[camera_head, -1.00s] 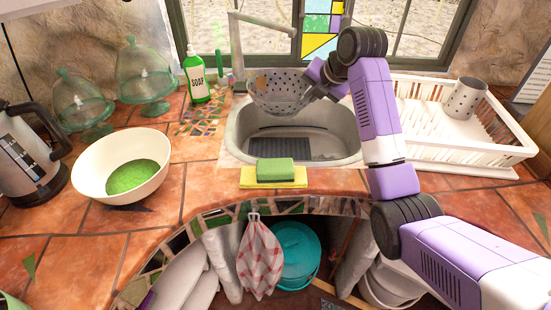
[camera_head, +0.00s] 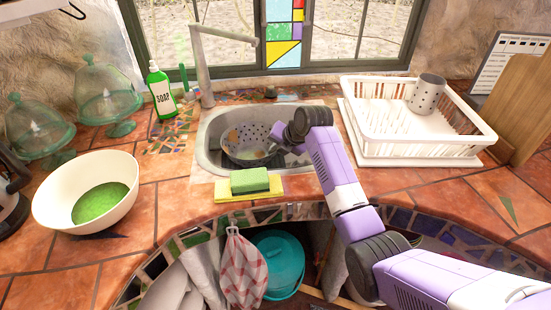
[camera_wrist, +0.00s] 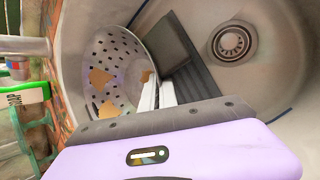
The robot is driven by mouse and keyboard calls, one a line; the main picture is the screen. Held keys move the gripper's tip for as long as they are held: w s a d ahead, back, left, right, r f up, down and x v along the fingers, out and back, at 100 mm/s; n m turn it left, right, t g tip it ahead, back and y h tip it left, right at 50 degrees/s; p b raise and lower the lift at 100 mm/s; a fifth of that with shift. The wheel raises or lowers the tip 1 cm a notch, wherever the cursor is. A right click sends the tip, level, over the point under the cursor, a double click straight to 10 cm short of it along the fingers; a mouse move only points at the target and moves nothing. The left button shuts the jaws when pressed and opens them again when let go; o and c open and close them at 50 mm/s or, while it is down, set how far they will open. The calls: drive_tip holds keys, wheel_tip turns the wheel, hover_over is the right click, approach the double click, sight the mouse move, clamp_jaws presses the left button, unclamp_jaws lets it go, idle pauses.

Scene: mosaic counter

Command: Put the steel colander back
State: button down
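The steel colander (camera_head: 247,143) is a grey perforated bowl, inside the sink basin (camera_head: 213,132) on its left-middle side. In the wrist view the colander (camera_wrist: 108,62) shows brown patches on its inner wall. My gripper (camera_wrist: 160,90) has its two pale fingers close together, one on each side of the colander's right rim. In the head view my gripper comes in from the right, and its fingertips are mostly hidden by my wrist. I cannot tell if the colander touches the basin floor.
A green sponge on a yellow cloth (camera_head: 250,182) lies at the sink's front edge. A white dish rack (camera_head: 375,150) with a perforated metal cup (camera_head: 426,93) stands right. A soap bottle (camera_head: 160,92) and faucet (camera_head: 203,70) stand behind left. A white bowl (camera_head: 60,200) is at left.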

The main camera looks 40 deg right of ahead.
drive_tip(key=shift+f, duration=2.1)
drive_tip(key=c, duration=1.6)
unclamp_jaws()
drive_tip(key=shift+f, duration=0.1)
drive_tip(key=shift+c, duration=0.2)
drive_tip(key=v, duration=1.2)
